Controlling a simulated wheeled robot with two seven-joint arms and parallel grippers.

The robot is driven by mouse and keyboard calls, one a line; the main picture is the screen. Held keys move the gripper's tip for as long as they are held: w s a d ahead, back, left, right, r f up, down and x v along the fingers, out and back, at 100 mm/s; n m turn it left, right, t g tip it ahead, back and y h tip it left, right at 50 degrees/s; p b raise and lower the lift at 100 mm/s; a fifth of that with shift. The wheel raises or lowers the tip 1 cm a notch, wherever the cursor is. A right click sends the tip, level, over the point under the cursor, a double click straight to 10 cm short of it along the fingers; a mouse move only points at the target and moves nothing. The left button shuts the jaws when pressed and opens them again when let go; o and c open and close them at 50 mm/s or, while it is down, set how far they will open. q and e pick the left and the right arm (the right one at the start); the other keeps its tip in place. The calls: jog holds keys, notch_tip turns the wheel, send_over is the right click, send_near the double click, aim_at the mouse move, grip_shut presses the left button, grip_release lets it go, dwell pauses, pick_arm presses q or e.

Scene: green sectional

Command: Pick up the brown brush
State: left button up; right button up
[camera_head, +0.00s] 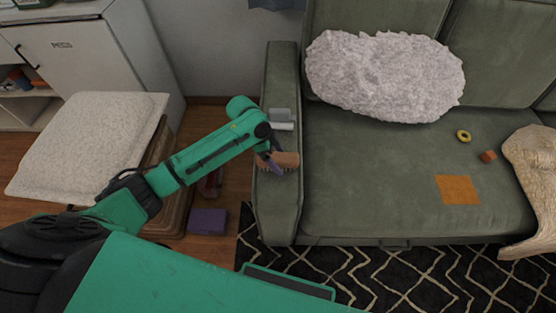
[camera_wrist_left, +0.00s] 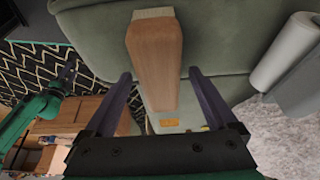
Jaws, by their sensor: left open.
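The brown brush (camera_head: 288,159) lies on top of the green sofa's left armrest, partly covered by my left gripper (camera_head: 272,162). In the left wrist view the wooden body of the brush (camera_wrist_left: 155,60) points toward the camera, with pale bristles at its far side. My left gripper (camera_wrist_left: 160,74) is open there, with one dark purple finger on each side of the brush. The brush's near end appears between the fingers, and I see a gap on each side.
A grey item with a pale roll (camera_head: 281,119) sits on the armrest just behind the brush. A fluffy white pillow (camera_head: 385,75), a yellow ring (camera_head: 463,136), an orange square (camera_head: 457,190) and a small brown cube (camera_head: 488,156) are on the sofa (camera_head: 370,205). A purple box (camera_head: 207,221) stands on the floor.

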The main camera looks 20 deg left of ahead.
aim_at(278, 157)
pick_arm(q)
grip_shut()
dwell(0.3)
jog(key=shift+w+r+b, duration=0.1)
jog(key=shift+r+b, duration=0.15)
jog(key=shift+b, duration=0.05)
notch_tip(278, 157, up, 20)
jog(key=p, duration=0.1)
jog(key=shift+p, duration=0.35)
